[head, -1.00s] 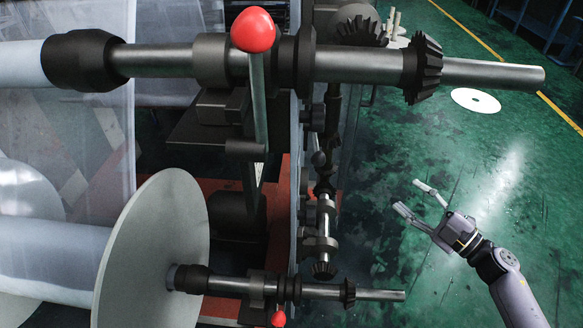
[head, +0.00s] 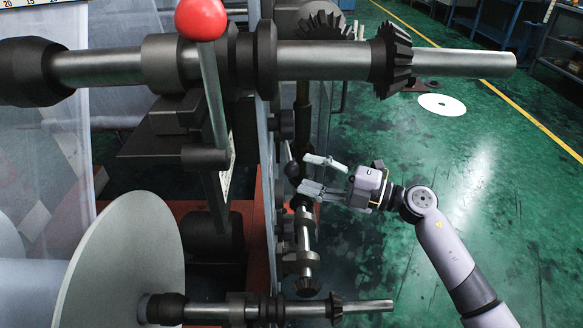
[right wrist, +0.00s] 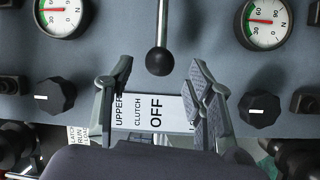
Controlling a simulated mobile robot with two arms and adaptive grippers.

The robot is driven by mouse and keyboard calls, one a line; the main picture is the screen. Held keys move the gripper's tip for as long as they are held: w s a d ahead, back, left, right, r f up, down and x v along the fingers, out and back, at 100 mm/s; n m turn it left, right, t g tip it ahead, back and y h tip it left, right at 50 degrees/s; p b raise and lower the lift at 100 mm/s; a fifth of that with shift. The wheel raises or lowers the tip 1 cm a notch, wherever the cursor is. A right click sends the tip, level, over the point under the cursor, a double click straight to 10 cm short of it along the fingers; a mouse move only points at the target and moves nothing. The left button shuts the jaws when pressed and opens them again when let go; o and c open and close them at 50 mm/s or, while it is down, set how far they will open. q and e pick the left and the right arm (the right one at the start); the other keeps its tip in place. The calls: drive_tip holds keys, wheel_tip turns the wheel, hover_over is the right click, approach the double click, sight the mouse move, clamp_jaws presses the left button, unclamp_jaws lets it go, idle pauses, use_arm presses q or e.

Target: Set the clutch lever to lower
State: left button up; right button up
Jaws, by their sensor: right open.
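The clutch lever (right wrist: 159,60) has a dark round knob on a metal rod in the right wrist view. A white label (right wrist: 152,117) beyond the fingers reads UPPER, CLUTCH and OFF, with its right end hidden behind a finger. The knob lines up roughly with the word OFF. My right gripper (right wrist: 158,98) is open and empty, its fingers spread to either side of the label, the knob in front of the gap and apart from both fingers. In the head view my right gripper (head: 306,175) points left, close to a dark ball knob (head: 292,170). My left gripper is not in view.
Dial gauges (right wrist: 65,15) and black rotary knobs (right wrist: 55,96) flank the lever on the panel. In the head view a steel shaft (head: 450,65) with bevel gears and a red-knobbed lever (head: 201,18) crosses above. Green floor (head: 380,140) lies open to the right.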

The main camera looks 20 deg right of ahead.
sight(291, 169)
drive_tip(key=x, duration=0.5)
drive_tip(key=shift+c, duration=0.5)
clamp_jaws()
idle(0.4)
